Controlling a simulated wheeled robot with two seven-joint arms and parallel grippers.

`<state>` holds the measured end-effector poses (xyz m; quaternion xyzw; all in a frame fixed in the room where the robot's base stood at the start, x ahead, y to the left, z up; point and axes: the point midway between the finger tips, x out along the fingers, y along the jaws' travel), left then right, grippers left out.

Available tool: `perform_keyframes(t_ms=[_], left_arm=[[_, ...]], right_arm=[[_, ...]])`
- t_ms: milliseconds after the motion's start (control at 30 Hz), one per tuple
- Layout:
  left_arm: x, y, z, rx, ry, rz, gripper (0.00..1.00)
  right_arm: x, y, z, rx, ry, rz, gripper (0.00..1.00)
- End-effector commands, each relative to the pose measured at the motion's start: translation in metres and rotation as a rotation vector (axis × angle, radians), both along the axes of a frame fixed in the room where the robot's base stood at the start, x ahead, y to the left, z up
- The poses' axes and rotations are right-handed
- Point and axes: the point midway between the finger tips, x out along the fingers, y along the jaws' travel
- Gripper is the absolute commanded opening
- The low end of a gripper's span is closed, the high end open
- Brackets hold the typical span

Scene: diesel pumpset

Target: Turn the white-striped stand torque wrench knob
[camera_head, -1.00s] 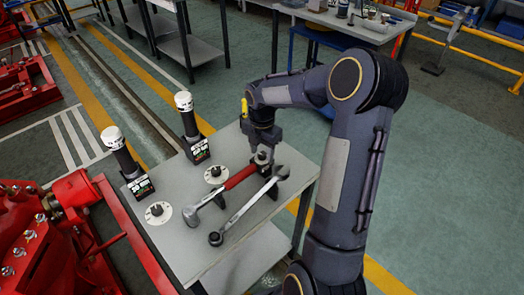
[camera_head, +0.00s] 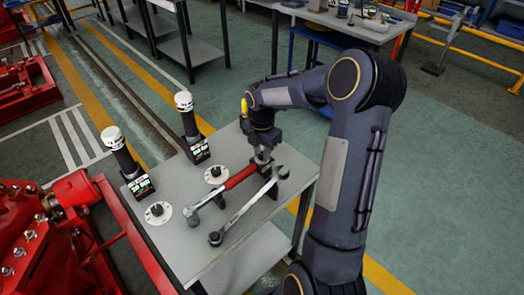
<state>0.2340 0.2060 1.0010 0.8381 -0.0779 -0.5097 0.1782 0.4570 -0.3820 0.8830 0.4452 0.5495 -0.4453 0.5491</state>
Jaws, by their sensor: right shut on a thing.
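My right gripper (camera_head: 263,158) points down over the right side of the grey table, at the far end of the red-handled wrench (camera_head: 240,178). It is shut on a small part there, which looks like the knob, but the fingers mostly hide it and no white stripe can be made out. The red-handled wrench lies slanted across the table, its metal head towards the front left. A silver wrench (camera_head: 245,207) lies slanted beside it on a dark support. My left gripper is not in view.
Two black tools with white caps stand on the grey table (camera_head: 185,250), one at the left (camera_head: 113,140) and one at the back (camera_head: 184,104). White discs with black knobs lie near them (camera_head: 158,213) (camera_head: 216,174). Red machinery (camera_head: 70,205) borders the table's left.

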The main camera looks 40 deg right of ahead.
Motion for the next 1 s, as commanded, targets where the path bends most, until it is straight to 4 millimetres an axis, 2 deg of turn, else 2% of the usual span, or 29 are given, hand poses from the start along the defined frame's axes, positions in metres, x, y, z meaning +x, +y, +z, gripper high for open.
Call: perform_keyframes(t_ms=[600, 1000], left_arm=[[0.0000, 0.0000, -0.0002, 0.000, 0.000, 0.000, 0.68], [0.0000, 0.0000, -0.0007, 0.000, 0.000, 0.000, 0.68]], right_arm=[[0.0005, -0.0001, 0.0006, -0.001, -0.001, -0.418, 0.01], [0.0005, -0.0003, 0.0007, -0.001, -0.001, -0.552, 0.01]])
